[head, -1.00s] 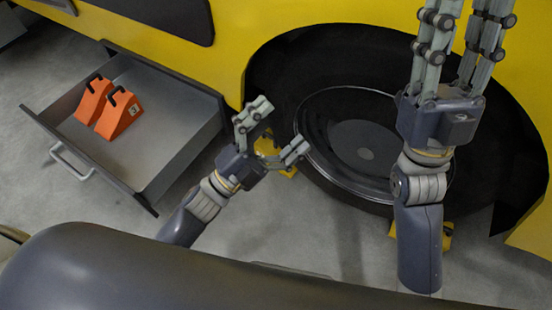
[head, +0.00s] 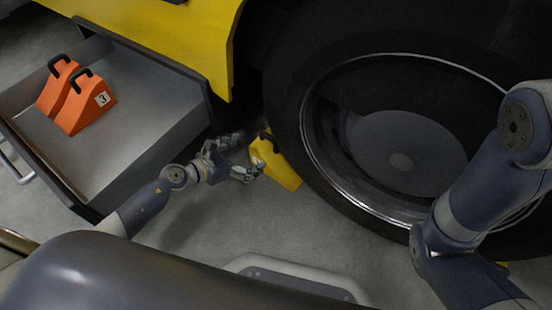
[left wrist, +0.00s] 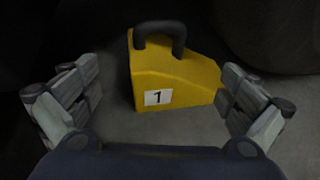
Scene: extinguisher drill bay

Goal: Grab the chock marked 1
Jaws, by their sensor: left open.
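The yellow chock marked 1 (head: 276,164) stands on the floor against the left side of the big black wheel. In the left wrist view the yellow chock (left wrist: 178,82) shows a white label with a black 1 and a dark handle on top. My left gripper (head: 246,157) is open right beside the chock, on its left. In the left wrist view its two fingers (left wrist: 160,100) stand apart on either side of the chock, with nothing held. My right arm (head: 470,200) crosses in front of the wheel; its gripper is out of the picture.
An open drawer (head: 140,150) at the left holds two orange chocks (head: 84,110) with dark handles, one labelled 3. The wheel (head: 290,110) and the yellow vehicle body (head: 165,40) bound the space behind. Grey floor is clear in front of the chock.

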